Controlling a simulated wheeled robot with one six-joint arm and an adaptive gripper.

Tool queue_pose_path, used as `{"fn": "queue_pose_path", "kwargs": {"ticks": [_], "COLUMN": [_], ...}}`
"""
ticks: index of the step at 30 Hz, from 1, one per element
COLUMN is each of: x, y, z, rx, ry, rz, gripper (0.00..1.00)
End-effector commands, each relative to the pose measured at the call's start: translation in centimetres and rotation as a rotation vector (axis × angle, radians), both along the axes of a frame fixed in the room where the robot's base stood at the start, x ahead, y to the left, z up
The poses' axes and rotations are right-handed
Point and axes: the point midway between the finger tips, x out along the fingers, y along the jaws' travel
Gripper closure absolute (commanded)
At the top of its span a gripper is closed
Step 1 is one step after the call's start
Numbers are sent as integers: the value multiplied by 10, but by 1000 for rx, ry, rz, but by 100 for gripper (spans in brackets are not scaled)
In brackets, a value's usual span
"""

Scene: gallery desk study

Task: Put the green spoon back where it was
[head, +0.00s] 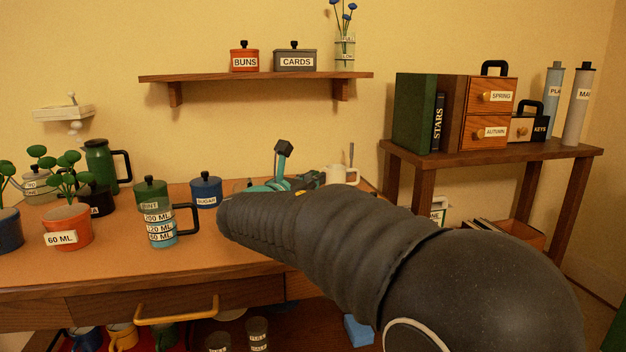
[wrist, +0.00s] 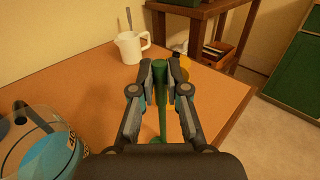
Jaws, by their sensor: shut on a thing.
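The green spoon (wrist: 160,100) shows in the wrist view, upright between the two fingers of my gripper (wrist: 160,78). My gripper is shut on it, above the right part of the desk (wrist: 90,80). In the head view my arm hides most of my gripper (head: 283,165), and I cannot make out the spoon there. A white jug (wrist: 131,46) with a grey handle sticking out of it stands beyond my gripper, to the left; it also shows in the head view (head: 338,175). I cannot tell from these frames where the spoon was before.
A side shelf (head: 500,155) stands at right.

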Motion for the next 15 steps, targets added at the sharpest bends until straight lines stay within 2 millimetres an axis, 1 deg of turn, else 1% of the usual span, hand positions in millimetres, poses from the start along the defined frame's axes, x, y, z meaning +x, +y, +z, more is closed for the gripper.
{"fn": "queue_pose_path", "kwargs": {"ticks": [8,9,11,15], "x": [0,0,0,0], "y": [0,0,0,0], "z": [-4,-2,-2,-2], "rx": [0,0,0,0], "ry": [-1,0,0,0], "rz": [0,0,0,0], "gripper": [100,76,61,61]}}
